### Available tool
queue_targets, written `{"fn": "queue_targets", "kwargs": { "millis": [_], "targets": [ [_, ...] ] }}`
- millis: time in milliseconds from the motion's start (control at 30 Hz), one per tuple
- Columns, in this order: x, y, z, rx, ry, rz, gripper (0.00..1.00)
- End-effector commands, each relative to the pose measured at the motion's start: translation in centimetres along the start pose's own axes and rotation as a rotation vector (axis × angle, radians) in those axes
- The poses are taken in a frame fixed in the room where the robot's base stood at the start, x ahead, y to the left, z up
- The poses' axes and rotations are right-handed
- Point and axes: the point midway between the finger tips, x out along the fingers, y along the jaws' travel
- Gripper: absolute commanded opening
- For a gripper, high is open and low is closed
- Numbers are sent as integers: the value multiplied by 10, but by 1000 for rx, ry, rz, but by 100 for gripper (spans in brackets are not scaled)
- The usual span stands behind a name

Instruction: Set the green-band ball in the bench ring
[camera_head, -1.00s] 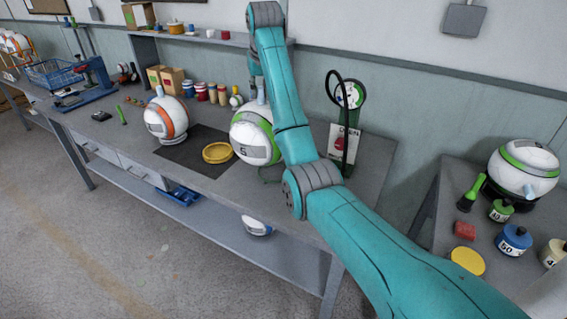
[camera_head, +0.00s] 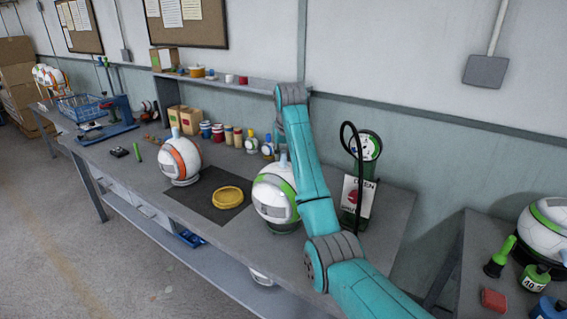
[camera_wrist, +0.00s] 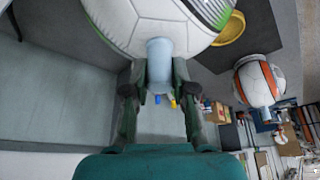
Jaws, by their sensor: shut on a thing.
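The white ball with a green band (camera_head: 273,198) is at the bench's right part, beside the dark mat; it fills the top of the wrist view (camera_wrist: 135,22). My gripper (camera_wrist: 158,72) is shut on the pale blue stem (camera_wrist: 158,52) on the ball's top. In the head view the gripper is hidden behind my teal arm. A dark ring-like base (camera_head: 283,228) shows under the ball; I take it for the bench ring. The ball looks upright over it, but I cannot tell whether it is fully seated.
A yellow round dish (camera_head: 228,197) lies on the mat (camera_head: 203,207). An orange-band ball (camera_head: 180,160) stands left of it. A gauge stand with a black hose (camera_head: 360,180) is behind my arm. Another green-band ball (camera_head: 547,230) stands on the right table.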

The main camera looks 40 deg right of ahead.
Motion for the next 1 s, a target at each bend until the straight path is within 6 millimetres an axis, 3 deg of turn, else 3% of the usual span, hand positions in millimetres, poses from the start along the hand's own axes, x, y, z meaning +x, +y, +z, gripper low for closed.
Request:
{"fn": "queue_targets", "kwargs": {
  "millis": [200,633,667,767,1000],
  "targets": [
    [23,0,10,0,1,0,0],
    [28,0,11,0,2,0,0],
    [29,0,12,0,0,0,28],
    [29,0,12,0,0,0,51],
    [28,0,12,0,0,0,51]
  ]
}}
